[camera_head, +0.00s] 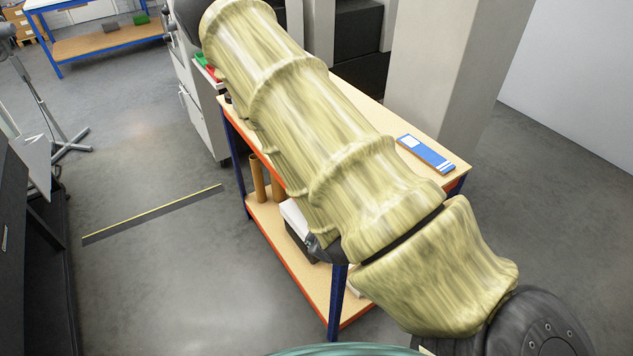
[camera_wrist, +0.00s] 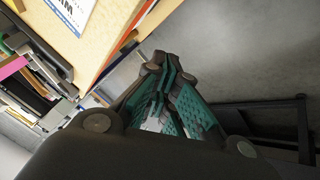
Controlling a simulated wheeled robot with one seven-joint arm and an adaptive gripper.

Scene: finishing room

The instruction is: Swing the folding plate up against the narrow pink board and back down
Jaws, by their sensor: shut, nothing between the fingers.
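My gripper (camera_wrist: 166,82) is in the wrist view, with its teal-padded fingers closed together and nothing between them. It points past the edge of a wooden bench top, over grey floor. A narrow pink strip (camera_wrist: 13,67) shows at the far left of the wrist view, well apart from my fingers; it may be the pink board. I cannot make out the folding plate in either view. In the head view my arm crosses the middle of the picture and hides much of the bench; my gripper is not visible there.
The wooden bench (camera_head: 363,104) has blue legs, an orange edge and a lower shelf holding brown tubes (camera_head: 257,180). A blue and white flat item (camera_head: 425,153) lies on its top. A pale pillar (camera_head: 437,70) stands behind. The floor to the left is mostly open.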

